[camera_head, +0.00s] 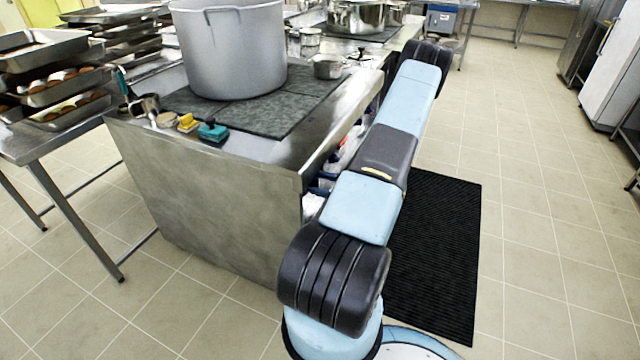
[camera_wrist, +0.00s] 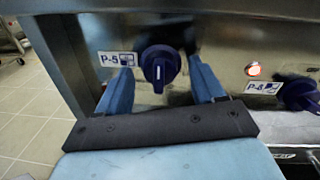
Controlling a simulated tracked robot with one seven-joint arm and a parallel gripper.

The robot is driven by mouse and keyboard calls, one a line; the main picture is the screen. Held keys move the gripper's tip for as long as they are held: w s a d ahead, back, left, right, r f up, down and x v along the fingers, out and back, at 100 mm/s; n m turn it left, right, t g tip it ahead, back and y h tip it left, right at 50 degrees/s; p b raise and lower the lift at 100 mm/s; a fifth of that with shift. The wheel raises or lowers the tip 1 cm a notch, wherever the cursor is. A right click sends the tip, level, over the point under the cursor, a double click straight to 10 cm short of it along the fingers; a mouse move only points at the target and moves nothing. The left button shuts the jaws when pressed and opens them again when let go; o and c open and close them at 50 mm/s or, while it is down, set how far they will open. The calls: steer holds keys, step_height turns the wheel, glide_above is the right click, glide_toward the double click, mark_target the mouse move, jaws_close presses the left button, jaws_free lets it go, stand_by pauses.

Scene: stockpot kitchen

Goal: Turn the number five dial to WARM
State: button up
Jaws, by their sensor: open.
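The number five dial (camera_wrist: 160,67) is a dark blue round knob with a pale mark on its grip, on a shiny metal panel in the wrist view. A label reading P-5 (camera_wrist: 117,59) is just left of it. My gripper (camera_wrist: 162,88) is open, with one blue finger on each side of the dial. The fingers look apart from the knob; I cannot tell how far the tips reach along it. Any WARM marking is too small or hidden to read. In the head view my arm runs along the counter's right side, and the dial and gripper are hidden there.
A large stockpot (camera_head: 232,50) stands on the counter (camera_head: 200,190). Tiled floor right of the black mat (camera_head: 440,250) is clear.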

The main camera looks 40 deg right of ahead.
steer(key=shift+w+a, duration=0.1)
steer(key=shift+w, duration=0.1)
steer(key=shift+c, duration=0.5)
steer(key=c, duration=1)
steer(key=shift+o, duration=0.2)
steer(key=shift+m, duration=0.4)
steer(key=m, duration=1)
steer(key=shift+d+f+t, duration=0.1)
steer(key=shift+d+t, duration=0.1)
steer(key=shift+t, duration=0.2)
steer(key=shift+m, duration=0.3)
